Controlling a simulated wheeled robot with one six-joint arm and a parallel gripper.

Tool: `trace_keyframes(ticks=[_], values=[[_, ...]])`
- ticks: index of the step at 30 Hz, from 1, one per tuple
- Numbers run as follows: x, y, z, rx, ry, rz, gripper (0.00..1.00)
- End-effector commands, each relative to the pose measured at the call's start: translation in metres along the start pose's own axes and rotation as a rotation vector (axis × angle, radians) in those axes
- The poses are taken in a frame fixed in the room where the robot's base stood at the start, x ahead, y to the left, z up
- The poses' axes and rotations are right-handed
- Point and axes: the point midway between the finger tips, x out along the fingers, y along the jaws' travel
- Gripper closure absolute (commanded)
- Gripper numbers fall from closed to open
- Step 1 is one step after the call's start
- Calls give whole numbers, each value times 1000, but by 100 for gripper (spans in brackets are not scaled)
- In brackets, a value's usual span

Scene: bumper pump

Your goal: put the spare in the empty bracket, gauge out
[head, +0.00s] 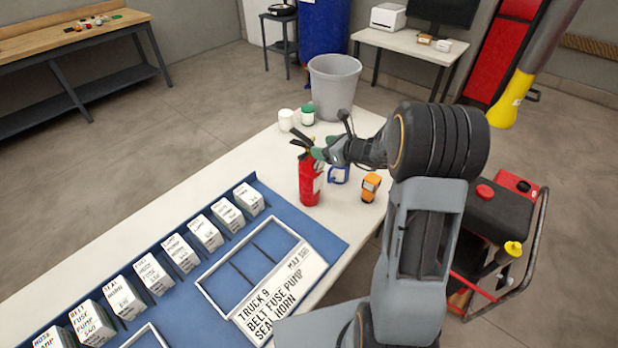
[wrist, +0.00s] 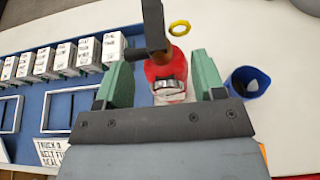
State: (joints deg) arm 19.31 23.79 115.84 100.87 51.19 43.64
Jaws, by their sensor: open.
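The spare is a red fire extinguisher (head: 310,183) standing upright on the white table (head: 225,165), with a black handle on top and a pale label. In the wrist view the extinguisher (wrist: 165,70) is between the green fingers of my gripper (wrist: 162,80), with its black lever (wrist: 153,25) reaching up the picture. I cannot make out an empty bracket in either view.
A blue cup (head: 339,174), an orange device (head: 370,187) and white and green-labelled pots (head: 286,120) stand close by. A blue board (head: 310,230) with labelled boxes and frames covers the left of the table. A grey bin (head: 333,85) stands behind; a red-and-black machine (head: 495,225) is at right.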

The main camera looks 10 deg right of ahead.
Motion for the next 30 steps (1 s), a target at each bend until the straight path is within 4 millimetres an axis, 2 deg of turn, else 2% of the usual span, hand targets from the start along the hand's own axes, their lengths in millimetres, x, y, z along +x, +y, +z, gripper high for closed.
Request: trace_keyframes(ticks=[8,18,28,30], values=[[17,1,1,-2,2,2,37],[58,4,0,-3,2,1,37],[63,4,-1,-3,1,-1,37],[62,4,-1,-3,1,-1,44]])
